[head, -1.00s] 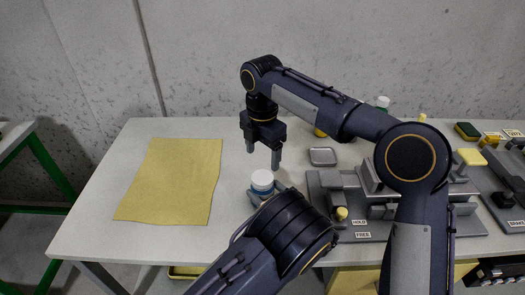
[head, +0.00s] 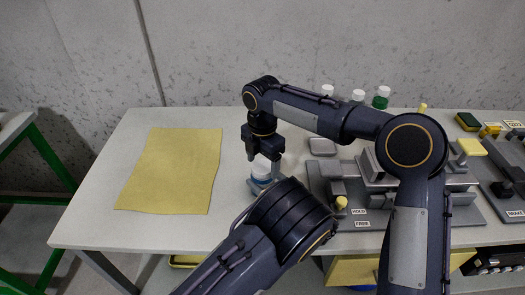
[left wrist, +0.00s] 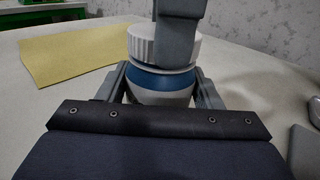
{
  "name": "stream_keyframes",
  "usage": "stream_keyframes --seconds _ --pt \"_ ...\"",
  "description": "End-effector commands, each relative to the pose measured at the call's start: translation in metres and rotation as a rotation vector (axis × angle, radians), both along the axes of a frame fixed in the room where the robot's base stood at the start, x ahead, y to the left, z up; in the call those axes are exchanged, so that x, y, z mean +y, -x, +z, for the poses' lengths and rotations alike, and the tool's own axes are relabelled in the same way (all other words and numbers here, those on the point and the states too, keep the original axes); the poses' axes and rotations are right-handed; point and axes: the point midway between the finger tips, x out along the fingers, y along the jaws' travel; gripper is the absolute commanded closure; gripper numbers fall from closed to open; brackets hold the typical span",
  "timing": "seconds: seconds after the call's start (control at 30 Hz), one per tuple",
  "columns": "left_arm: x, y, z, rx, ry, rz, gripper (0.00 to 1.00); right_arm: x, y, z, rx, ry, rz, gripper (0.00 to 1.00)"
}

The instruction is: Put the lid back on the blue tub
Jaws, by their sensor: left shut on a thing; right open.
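The tub (left wrist: 160,82), blue above and white below, stands upright with a white ribbed lid (left wrist: 143,45) on its top. I cannot tell whether the lid is seated fully. In the head view the tub (head: 259,178) is partly hidden by my left arm. My left gripper (left wrist: 161,90) is shut on the tub's body, one finger on each side. My right gripper (head: 264,165) points down over the tub and is open, its fingers around the lid. In the left wrist view one of its fingers covers part of the lid.
A yellow sheet (head: 172,172) lies on the left of the table. A small grey tray (head: 322,146) sits right of the tub, before several bottles (head: 381,98). A grey fixture (head: 375,213) with HOLD and FREE labels fills the right side.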

Motion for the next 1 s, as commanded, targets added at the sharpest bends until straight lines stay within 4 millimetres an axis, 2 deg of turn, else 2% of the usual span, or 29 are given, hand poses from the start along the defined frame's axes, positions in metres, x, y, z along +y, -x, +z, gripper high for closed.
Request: stream_keyframes --seconds 0.1,0.37,0.73,0.87,1.0 --pt "0.0000 -0.0001 -0.0001 0.000 0.000 0.000 1.00 -0.0003 -0.0001 -0.0059 0.000 0.000 0.000 0.28" --pt "0.0000 -0.0001 -0.0001 0.000 0.000 0.000 1.00 -0.0001 -0.0001 -0.0069 -0.001 -0.001 0.000 0.28" --pt "0.0000 -0.0001 -0.0001 0.000 0.000 0.000 1.00 0.0000 0.0000 -0.0066 0.000 0.000 0.000 0.73" --pt "0.0000 -0.0001 -0.0001 0.000 0.000 0.000 1.00 0.0005 0.0002 -0.0064 -0.001 -0.001 -0.045 0.73" --pt "0.0000 -0.0001 -0.0001 0.000 0.000 0.000 1.00 0.0006 0.0004 -0.0062 -0.002 0.002 -0.304 0.73"
